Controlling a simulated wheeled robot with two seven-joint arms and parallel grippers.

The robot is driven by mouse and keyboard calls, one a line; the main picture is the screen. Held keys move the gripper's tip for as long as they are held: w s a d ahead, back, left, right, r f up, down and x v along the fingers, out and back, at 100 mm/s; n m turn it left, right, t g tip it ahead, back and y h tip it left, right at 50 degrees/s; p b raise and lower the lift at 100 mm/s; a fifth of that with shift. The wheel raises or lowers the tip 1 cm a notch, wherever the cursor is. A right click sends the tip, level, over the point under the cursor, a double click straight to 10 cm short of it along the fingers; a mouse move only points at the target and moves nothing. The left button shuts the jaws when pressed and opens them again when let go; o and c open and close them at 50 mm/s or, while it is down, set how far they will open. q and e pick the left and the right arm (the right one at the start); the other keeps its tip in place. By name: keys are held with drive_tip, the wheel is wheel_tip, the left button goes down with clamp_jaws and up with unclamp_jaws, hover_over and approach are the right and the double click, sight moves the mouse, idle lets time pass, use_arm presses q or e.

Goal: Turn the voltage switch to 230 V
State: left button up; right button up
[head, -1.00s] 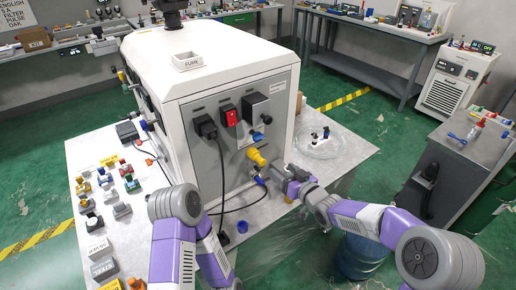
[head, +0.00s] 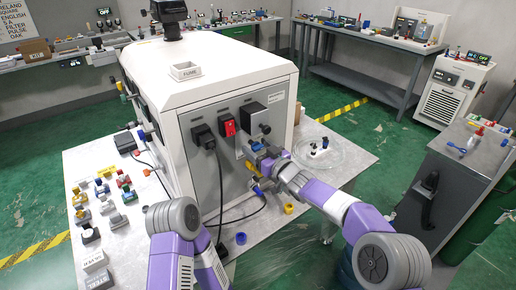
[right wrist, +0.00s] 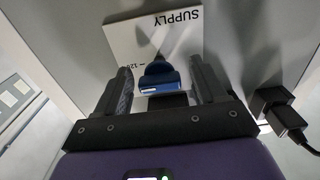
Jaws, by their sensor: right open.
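The voltage switch is a blue knob (right wrist: 157,76) on a white plate (right wrist: 145,38) marked SUPPLY in the right wrist view. A 120 mark shows at the plate's lower left; the 230 mark is not readable. My right gripper (right wrist: 160,85) is open, with one finger on each side of the knob and gaps visible. In the head view my right gripper (head: 264,156) is at the front panel of the white machine (head: 225,75), largely covering the switch. My left arm shows at the bottom, but its gripper is out of the picture.
A red switch (head: 227,122) and a black plug with cable (head: 204,136) sit left of the knob on the panel. A yellow ring (head: 288,208) and blue ring (head: 240,238) lie on the table below. A clear round dish (head: 322,152) stands to the right.

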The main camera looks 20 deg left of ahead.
drive_tip(key=c, duration=1.1)
drive_tip(key=shift+o, duration=0.2)
